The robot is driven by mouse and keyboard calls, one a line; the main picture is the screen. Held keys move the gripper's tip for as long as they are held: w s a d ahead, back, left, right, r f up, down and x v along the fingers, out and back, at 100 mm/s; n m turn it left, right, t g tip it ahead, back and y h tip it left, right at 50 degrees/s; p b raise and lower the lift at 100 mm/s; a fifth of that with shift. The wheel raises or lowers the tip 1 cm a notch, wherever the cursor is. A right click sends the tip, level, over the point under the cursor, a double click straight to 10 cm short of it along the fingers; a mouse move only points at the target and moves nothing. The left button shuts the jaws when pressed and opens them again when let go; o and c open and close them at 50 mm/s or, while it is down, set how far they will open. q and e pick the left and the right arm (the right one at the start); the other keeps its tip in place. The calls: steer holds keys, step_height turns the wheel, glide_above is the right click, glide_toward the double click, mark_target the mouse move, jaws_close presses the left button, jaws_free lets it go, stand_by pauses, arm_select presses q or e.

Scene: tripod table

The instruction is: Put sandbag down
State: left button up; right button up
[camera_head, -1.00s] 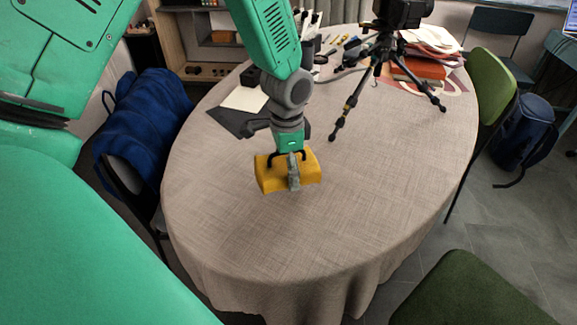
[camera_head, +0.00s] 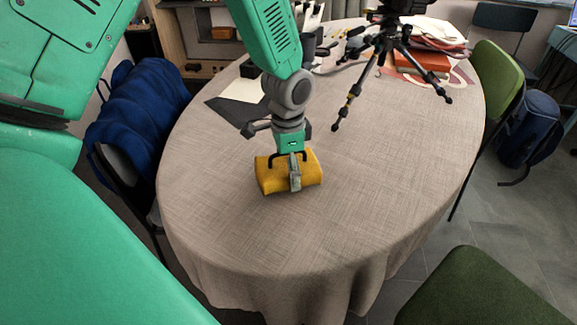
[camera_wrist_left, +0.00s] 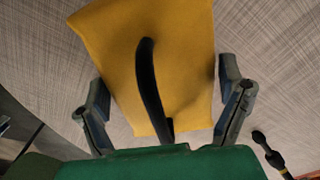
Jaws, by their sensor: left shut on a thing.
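The yellow sandbag (camera_head: 309,180) is in my left gripper (camera_head: 294,172), over the near-middle part of the oval cloth-covered table (camera_head: 370,200). In the head view I cannot tell whether its underside touches the cloth. In the left wrist view the yellow sandbag (camera_wrist_left: 185,60) fills the middle, with a black strap handle (camera_wrist_left: 150,85) across it. The fingers of my left gripper (camera_wrist_left: 165,105) stand on both sides of it. My right gripper does not show.
A black tripod (camera_head: 385,50) stands on the table at the back right, beside books and papers (camera_head: 425,60). A dark folder with a white sheet (camera_head: 240,95) lies behind the sandbag. The table's front and right are clear. Green chairs (camera_head: 480,290) stand around.

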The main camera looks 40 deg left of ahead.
arm_select(q)
steer(key=shift+f, duration=0.45)
steer(key=o, duration=1.5)
